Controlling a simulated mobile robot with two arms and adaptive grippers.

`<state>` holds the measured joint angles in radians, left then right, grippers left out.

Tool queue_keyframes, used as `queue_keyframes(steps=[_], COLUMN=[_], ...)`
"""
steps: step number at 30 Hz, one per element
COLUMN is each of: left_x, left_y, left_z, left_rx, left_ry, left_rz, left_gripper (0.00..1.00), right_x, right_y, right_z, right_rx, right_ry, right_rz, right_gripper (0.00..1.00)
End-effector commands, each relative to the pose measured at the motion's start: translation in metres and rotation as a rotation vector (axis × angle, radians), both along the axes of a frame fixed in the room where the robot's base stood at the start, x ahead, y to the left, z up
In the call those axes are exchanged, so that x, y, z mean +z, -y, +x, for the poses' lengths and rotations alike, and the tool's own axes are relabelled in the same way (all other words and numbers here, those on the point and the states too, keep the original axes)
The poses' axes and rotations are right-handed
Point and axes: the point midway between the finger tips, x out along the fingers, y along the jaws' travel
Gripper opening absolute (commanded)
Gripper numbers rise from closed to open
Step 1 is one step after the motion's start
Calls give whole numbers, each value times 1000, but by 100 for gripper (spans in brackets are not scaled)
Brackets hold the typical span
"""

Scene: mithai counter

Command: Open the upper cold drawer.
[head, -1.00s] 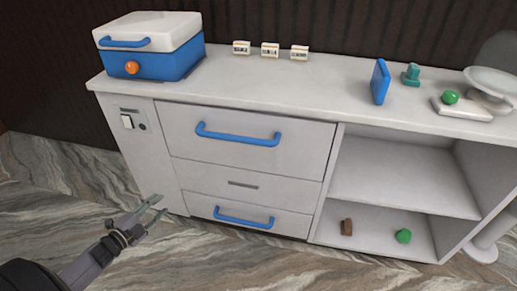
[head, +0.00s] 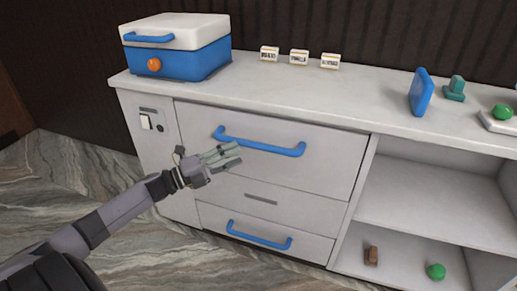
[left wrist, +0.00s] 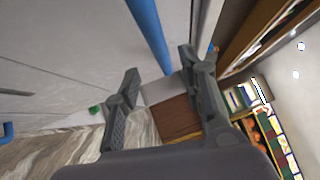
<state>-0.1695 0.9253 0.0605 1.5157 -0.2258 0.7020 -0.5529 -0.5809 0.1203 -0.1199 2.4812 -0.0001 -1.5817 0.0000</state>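The upper cold drawer (head: 290,172) is a shut white front in the counter with a long blue handle (head: 258,146). My left gripper (head: 230,154) is in front of this drawer, just below the left part of the handle in the head view. In the left wrist view the gripper (left wrist: 160,85) is open, its two fingers apart with nothing between them. The blue handle (left wrist: 148,35) runs down from the top of that view, beyond the fingertips. I cannot tell whether a finger touches it. My right gripper is not in view.
A lower drawer with a blue handle (head: 259,236) is shut below. Open shelves (head: 430,205) are at the right, with a brown block (head: 371,256) and a green object (head: 436,271). A blue and white cooler box (head: 180,62) stands on the counter (head: 300,98).

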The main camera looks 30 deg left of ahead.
Motion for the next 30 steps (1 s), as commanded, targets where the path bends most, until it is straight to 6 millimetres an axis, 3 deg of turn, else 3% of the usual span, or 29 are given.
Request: queue_keyframes(steps=[7, 15, 28, 30], left_x=[7, 11, 11, 11], left_y=[24, 40, 44, 44], left_z=[39, 65, 71, 71], left_rx=[1, 1, 1, 1], left_ry=[4, 1, -1, -1], left_rz=[-1, -2, -1, -1], left_gripper=[38, 38, 38, 33], right_x=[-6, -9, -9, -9], right_y=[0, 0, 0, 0], right_z=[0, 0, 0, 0], right_rx=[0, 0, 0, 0], right_ry=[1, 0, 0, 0], right_rz=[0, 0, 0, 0], right_gripper=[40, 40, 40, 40])
